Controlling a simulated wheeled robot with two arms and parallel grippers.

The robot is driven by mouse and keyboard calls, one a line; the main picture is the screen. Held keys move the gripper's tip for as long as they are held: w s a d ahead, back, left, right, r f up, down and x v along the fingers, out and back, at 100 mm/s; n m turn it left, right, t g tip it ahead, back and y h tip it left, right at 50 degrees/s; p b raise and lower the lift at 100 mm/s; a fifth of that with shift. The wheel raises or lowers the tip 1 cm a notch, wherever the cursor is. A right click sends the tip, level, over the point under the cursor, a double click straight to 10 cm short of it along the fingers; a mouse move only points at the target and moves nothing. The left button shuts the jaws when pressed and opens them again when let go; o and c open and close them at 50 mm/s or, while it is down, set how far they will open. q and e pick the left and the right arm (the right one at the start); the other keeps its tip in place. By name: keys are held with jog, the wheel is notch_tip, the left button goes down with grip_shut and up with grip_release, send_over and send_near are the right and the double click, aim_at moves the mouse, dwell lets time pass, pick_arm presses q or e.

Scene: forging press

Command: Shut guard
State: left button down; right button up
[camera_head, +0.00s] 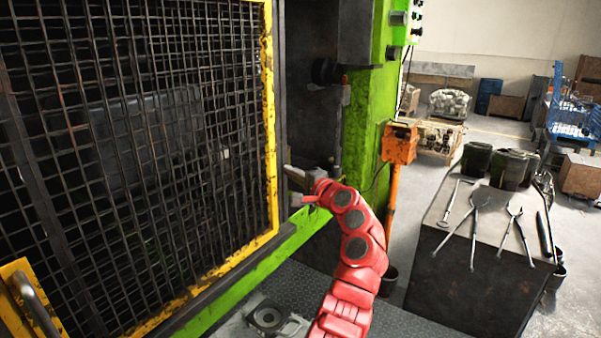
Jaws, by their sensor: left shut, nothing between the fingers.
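The guard (268,120) is a dark wire mesh panel in a worn yellow frame, filling the left of the head view. Its right edge stands apart from the green press column (362,130), and a dark opening shows between them. A yellow piece with a grey bar handle (35,305) is at the lower left. My red arm reaches up from the bottom.
An orange box on a post (400,145) stands right of the column. A dark table (460,285) with tongs and black containers is at the right. A control panel with buttons (416,20) is at the top.

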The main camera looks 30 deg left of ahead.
pick_arm(q)
jog(key=s+p, duration=0.1)
jog(key=s, duration=0.2)
jog(key=shift+s+a+p, duration=0.1)
jog(key=shift+s+p, duration=0.15)
jog(key=shift+p, duration=0.15)
jog(key=shift+f, duration=0.1)
